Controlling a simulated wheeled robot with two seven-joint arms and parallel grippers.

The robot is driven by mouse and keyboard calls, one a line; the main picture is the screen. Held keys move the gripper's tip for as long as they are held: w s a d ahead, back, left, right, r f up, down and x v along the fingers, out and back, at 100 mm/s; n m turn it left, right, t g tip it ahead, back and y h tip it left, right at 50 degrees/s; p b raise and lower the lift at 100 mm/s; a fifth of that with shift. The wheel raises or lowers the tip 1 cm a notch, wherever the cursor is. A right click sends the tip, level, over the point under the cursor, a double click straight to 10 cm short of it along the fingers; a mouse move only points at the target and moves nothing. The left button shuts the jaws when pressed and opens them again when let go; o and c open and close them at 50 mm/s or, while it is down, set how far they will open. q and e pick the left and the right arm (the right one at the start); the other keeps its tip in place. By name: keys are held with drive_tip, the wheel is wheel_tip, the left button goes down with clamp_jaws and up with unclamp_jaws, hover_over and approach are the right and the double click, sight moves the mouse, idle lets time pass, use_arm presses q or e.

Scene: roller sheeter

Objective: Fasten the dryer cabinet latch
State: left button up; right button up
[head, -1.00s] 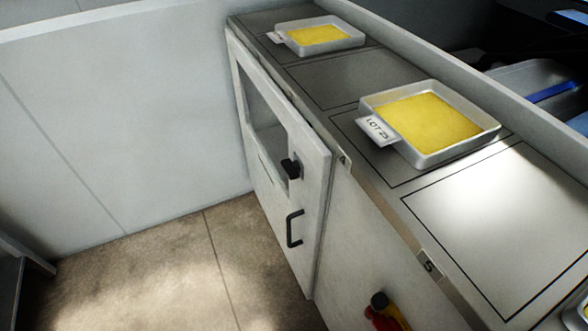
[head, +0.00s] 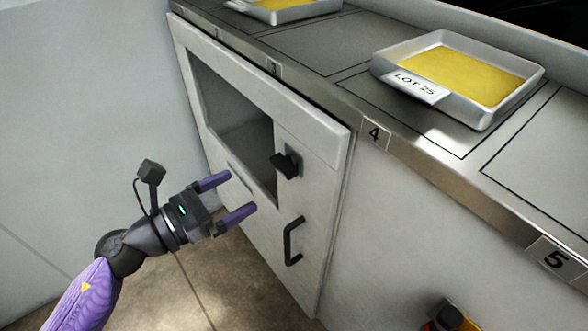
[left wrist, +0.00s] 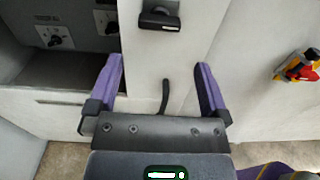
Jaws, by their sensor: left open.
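The dryer cabinet door (head: 315,180) is a pale panel with a window, under the counter in the head view. The black latch (head: 287,164) sits on the door's right side, beside the window. A black bar handle (head: 292,241) is below it. My left gripper (head: 243,195) is open and empty, to the left of the latch and handle in the head view, not touching them. In the left wrist view the latch (left wrist: 160,18) is at the top, beyond the open fingers (left wrist: 160,85), and the handle (left wrist: 165,96) shows between them. My right gripper is not in view.
The counter carries a tray of yellow material labelled LOT 25 (head: 455,77) and another tray (head: 285,8) further back. Number plates mark the counter's front edge. A red and yellow switch (head: 450,316) sticks out at lower right. A pale wall (head: 80,100) stands at left; the floor before the door is clear.

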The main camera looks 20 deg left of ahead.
sight(278, 169)
use_arm(q)
drive_tip(key=x, duration=0.9)
drive_tip(key=c, duration=1)
